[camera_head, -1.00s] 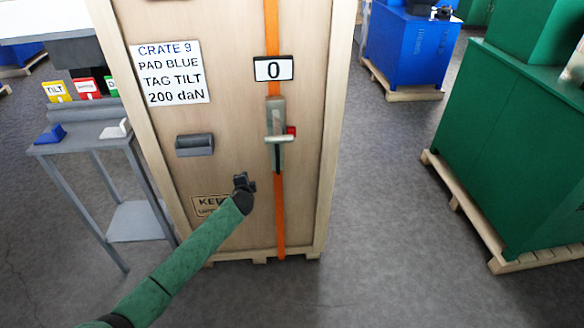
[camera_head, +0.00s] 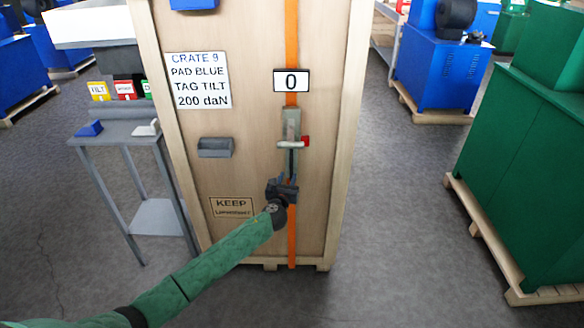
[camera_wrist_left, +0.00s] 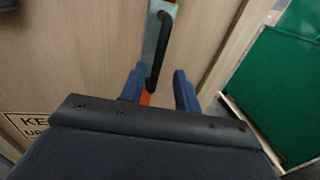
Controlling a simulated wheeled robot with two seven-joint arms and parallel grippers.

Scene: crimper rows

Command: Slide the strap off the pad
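The orange strap (camera_head: 292,222) runs straight down the front of the wooden crate (camera_head: 262,95). A grey ratchet tensioner (camera_head: 291,128) with a red part sits on it, below a display reading 0 (camera_head: 291,81). My left gripper (camera_head: 284,182) is just below the tensioner, in front of the strap. In the left wrist view its two fingers (camera_wrist_left: 160,88) are apart, with the strap (camera_wrist_left: 146,98) and the dark tensioner handle (camera_wrist_left: 158,50) showing between and beyond them. A blue block (camera_head: 193,4), perhaps a pad, is on the crate at the top edge. My right gripper is not in view.
A grey side table (camera_head: 122,140) at left holds a blue pad (camera_head: 88,128), a white pad (camera_head: 147,128) and coloured tags. A grey holder (camera_head: 215,147) sticks out of the crate front. A green machine (camera_head: 530,165) on a pallet stands right; the floor between is clear.

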